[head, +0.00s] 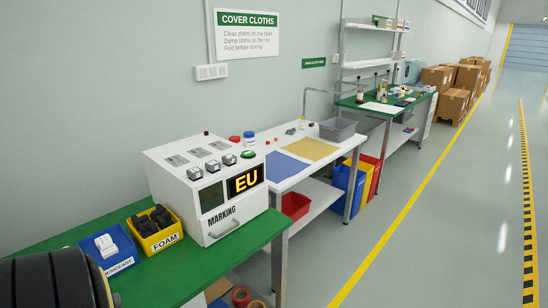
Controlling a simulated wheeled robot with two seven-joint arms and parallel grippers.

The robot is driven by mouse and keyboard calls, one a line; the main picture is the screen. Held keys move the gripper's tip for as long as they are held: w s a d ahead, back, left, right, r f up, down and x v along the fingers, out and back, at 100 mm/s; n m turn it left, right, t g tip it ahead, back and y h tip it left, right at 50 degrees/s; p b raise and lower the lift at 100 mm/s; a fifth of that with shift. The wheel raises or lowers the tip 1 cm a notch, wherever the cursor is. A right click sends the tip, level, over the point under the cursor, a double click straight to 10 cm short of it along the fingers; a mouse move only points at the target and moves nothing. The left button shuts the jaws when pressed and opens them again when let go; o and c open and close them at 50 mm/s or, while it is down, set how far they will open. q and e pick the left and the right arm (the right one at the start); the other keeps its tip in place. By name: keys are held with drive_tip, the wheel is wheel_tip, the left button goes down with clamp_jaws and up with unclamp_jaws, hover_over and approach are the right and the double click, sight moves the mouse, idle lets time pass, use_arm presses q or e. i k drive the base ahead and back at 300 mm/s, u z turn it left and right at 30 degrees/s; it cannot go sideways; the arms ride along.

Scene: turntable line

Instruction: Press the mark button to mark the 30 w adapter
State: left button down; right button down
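The white marking machine (165,170) stands on the green bench, with "MARKING" on its front and a handle below. Its lit display (245,181) reads "EU", beside a dark window (211,196). I cannot read any lettering on the button. I see no adapter that I can identify; the inside of the machine is hidden. Neither gripper is in view. A dark ribbed part of mine fills the lower left corner, well apart from the machine.
Left of the machine are a yellow "FOAM" bin (163,241) with black pieces and a blue desiccant bin (124,262) with white pieces. A white table (335,153) with blue and yellow cloths and a grey tub (338,130) stands beyond. The floor at right is clear.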

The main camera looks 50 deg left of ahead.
sight(247, 153)
drive_tip(key=u, duration=0.3)
drive_tip(key=i, duration=2.45)
drive_tip(key=u, duration=0.8)
